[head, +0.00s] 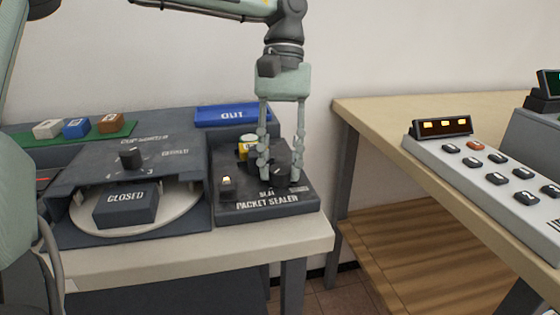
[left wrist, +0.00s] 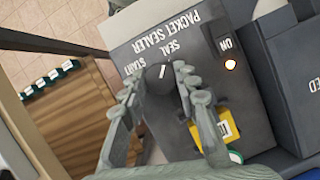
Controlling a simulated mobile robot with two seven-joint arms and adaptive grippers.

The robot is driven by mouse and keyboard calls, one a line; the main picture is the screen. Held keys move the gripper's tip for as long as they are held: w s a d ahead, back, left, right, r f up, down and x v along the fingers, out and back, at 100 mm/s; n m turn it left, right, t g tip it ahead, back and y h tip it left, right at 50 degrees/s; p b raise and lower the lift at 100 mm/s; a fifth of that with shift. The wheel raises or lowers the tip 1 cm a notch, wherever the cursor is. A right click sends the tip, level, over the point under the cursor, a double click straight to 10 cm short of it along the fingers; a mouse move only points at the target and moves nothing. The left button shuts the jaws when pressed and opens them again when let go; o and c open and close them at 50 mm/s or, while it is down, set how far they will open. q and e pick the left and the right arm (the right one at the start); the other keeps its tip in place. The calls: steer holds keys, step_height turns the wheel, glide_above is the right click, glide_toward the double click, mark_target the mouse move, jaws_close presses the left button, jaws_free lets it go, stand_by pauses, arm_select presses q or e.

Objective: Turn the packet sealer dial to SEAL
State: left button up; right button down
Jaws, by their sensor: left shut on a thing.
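The packet sealer (head: 240,207) is a dark box on the pale table, lettered PACKET SEALER on its front. Its dark round dial (left wrist: 161,73) has a white pointer line, seen in the left wrist view between the words START and SEAL. The line looks nearer to SEAL, but I cannot tell its exact setting. My left gripper (head: 280,177) comes down from above and is shut on the dial, with one finger on each side; it also shows in the left wrist view (left wrist: 158,88). The fingers partly hide the dial in the head view. My right gripper is not in view.
A lit ON switch (head: 228,184) and a yellow item (head: 246,143) are on the sealer. Left stands a machine with a dark CLOSED block (head: 126,204) on a round plate. A blue OUT tray (head: 233,116) lies behind. Right is a wooden table (head: 374,113) with a keypad (head: 490,178).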

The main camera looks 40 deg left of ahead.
arm_select(q)
steer(key=shift+w, duration=0.1)
stand_by(0.3)
steer(key=o, duration=1.2)
steer(key=shift+c, duration=0.2)
steer(key=v, duration=1.2)
